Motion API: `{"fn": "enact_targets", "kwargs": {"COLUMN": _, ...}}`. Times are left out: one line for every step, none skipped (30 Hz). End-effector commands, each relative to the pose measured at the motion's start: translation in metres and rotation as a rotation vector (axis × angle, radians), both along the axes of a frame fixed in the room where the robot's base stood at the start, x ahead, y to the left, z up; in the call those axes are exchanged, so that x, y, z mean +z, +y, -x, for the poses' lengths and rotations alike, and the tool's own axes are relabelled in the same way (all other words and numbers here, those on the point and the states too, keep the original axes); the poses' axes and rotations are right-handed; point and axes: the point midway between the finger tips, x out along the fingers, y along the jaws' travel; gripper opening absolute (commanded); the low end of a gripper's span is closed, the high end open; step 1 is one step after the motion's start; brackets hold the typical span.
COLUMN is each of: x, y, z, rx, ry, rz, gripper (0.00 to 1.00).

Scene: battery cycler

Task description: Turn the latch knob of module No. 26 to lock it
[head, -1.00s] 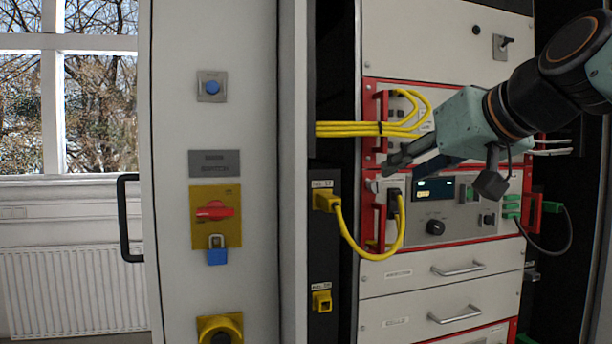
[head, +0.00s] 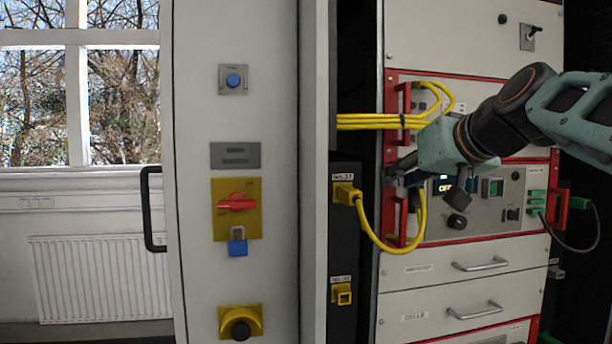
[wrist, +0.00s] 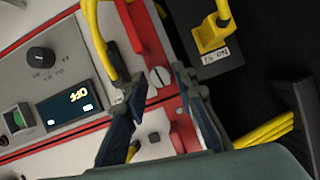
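The latch knob (wrist: 159,77) is a small pale round head with a dark slot, on the red left edge of a module. The module's light grey front (head: 480,222) has a lit display (wrist: 68,105) reading OFF; I cannot read the number 26 on it. My gripper (wrist: 158,90) is open, with one dark finger on each side of the knob in the wrist view. I cannot tell whether either finger touches it. In the head view my gripper (head: 392,176) is at the module's left edge and hides the knob. The slot looks roughly lengthwise between the fingers.
A yellow cable (head: 375,243) loops from a yellow plug (head: 345,193) to the module, close to my fingers. A red handle (wrist: 140,35) stands beside the knob. More yellow cables (head: 370,122) run above. Drawers (head: 450,270) lie below. A cabinet door (head: 280,180) is at left.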

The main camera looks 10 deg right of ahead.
Motion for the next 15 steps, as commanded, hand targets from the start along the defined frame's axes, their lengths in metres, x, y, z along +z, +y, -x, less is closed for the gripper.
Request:
{"fn": "enact_targets", "kwargs": {"x": 0.0002, "y": 0.0, "z": 0.0001, "rx": 0.0, "ry": 0.0, "rz": 0.0, "gripper": 0.18}}
{"fn": "enact_targets", "kwargs": {"x": 0.0002, "y": 0.0, "z": 0.0001, "rx": 0.0, "ry": 0.0, "rz": 0.0, "gripper": 0.15}}
{"fn": "enact_targets", "kwargs": {"x": 0.0002, "y": 0.0, "z": 0.0001, "rx": 0.0, "ry": 0.0, "rz": 0.0, "gripper": 0.1}}
{"fn": "enact_targets", "kwargs": {"x": 0.0002, "y": 0.0, "z": 0.0001, "rx": 0.0, "ry": 0.0, "rz": 0.0, "gripper": 0.07}}
{"fn": "enact_targets", "kwargs": {"x": 0.0002, "y": 0.0, "z": 0.0002, "rx": 0.0, "ry": 0.0, "rz": 0.0, "gripper": 0.04}}
{"fn": "enact_targets", "kwargs": {"x": 0.0002, "y": 0.0, "z": 0.0002, "rx": 0.0, "ry": 0.0, "rz": 0.0, "gripper": 0.0}}
{"fn": "enact_targets", "kwargs": {"x": 0.0002, "y": 0.0, "z": 0.0002, "rx": 0.0, "ry": 0.0, "rz": 0.0, "gripper": 0.0}}
{"fn": "enact_targets", "kwargs": {"x": 0.0003, "y": 0.0, "z": 0.0002, "rx": 0.0, "ry": 0.0, "rz": 0.0, "gripper": 0.0}}
{"fn": "enact_targets", "kwargs": {"x": 0.0002, "y": -0.0001, "z": 0.0002, "rx": 0.0, "ry": 0.0, "rz": -0.003, "gripper": 0.0}}
{"fn": "enact_targets", "kwargs": {"x": 0.0, "y": -0.0004, "z": 0.0002, "rx": -0.001, "ry": 0.0, "rz": -0.009, "gripper": 0.0}}
{"fn": "enact_targets", "kwargs": {"x": -0.0002, "y": -0.0007, "z": 0.0001, "rx": -0.001, "ry": 0.001, "rz": -0.021, "gripper": 0.0}}
{"fn": "enact_targets", "kwargs": {"x": -0.0003, "y": -0.0008, "z": 0.0, "rx": -0.001, "ry": 0.002, "rz": -0.044, "gripper": 0.0}}
{"fn": "enact_targets", "kwargs": {"x": -0.0006, "y": -0.0009, "z": -0.0001, "rx": 0.0, "ry": 0.003, "rz": -0.061, "gripper": 0.0}}
{"fn": "enact_targets", "kwargs": {"x": -0.0006, "y": -0.0011, "z": -0.0001, "rx": -0.001, "ry": 0.004, "rz": -0.081, "gripper": 0.0}}
{"fn": "enact_targets", "kwargs": {"x": -0.0006, "y": -0.0014, "z": -0.0001, "rx": 0.0, "ry": 0.004, "rz": -0.1, "gripper": 0.0}}
